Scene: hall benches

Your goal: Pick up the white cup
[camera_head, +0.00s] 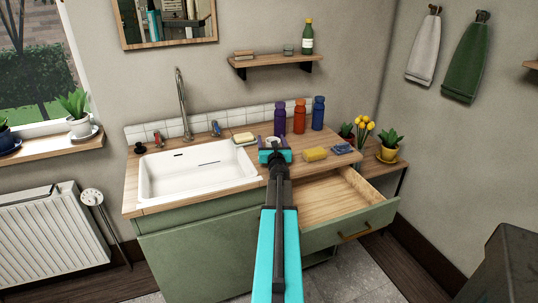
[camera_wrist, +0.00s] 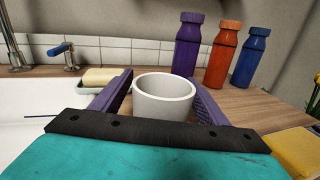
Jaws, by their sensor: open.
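The white cup (camera_wrist: 163,104) stands upright on the wooden counter (camera_wrist: 245,108) in the wrist view, its open rim facing up. My gripper (camera_wrist: 160,79) is open, with one purple finger on each side of the cup. The cup sits between the fingers, and I cannot tell whether either touches it. Its lower part is hidden behind the dark gripper bar. In the head view my gripper (camera_head: 272,147) is over the counter right of the sink, and the cup is mostly hidden by it.
Purple (camera_wrist: 188,44), orange (camera_wrist: 222,54) and blue (camera_wrist: 249,57) bottles stand behind the cup. A soap bar (camera_wrist: 103,76) on a dish is to the left, beside the white sink (camera_head: 195,170). A yellow sponge (camera_head: 314,154) lies to the right. An open drawer (camera_head: 345,212) juts out below.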

